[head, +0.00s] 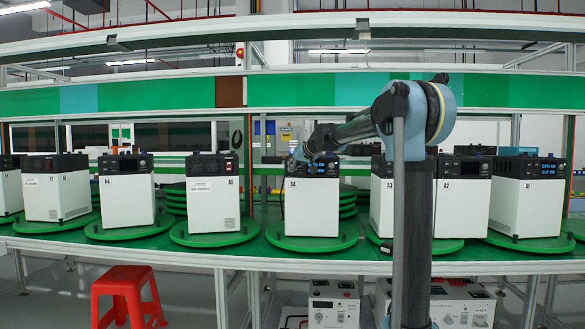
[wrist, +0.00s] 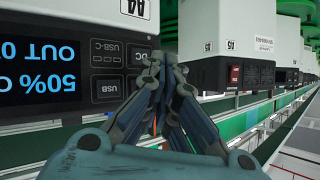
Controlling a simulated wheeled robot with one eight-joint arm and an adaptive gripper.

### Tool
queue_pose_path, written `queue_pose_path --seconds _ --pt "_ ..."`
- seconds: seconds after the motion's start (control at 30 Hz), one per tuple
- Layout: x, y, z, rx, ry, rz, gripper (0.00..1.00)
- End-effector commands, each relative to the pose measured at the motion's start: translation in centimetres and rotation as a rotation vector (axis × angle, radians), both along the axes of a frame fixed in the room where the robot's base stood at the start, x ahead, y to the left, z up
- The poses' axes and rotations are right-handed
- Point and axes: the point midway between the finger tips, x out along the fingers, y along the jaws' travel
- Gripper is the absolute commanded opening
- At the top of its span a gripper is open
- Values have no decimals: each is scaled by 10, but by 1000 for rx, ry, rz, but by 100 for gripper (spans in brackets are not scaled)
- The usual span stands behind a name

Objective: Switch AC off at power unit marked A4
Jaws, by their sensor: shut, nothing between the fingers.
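The power unit marked A4 (head: 312,210) is a white box with a black top panel, standing on a green turntable (head: 312,243) in the middle of the head view. In the wrist view it is upside down, and its label A4 (wrist: 132,8) shows. Its lit display (wrist: 45,70) reads 50% and OUT, with the rest cut off.
Unit A5 (head: 212,200) stands left of A4, and units A3 (head: 381,205) and A2 (head: 450,205) stand to the right, partly behind my arm. Other units line the green bench. A red stool (head: 125,285) stands below at the front left.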

Motion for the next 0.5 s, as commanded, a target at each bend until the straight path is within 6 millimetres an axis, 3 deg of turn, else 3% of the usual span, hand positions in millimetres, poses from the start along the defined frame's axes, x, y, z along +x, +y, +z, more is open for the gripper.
queue_pose_path --seconds 0.5 --pt "-36 1 0 0 0 0 0"
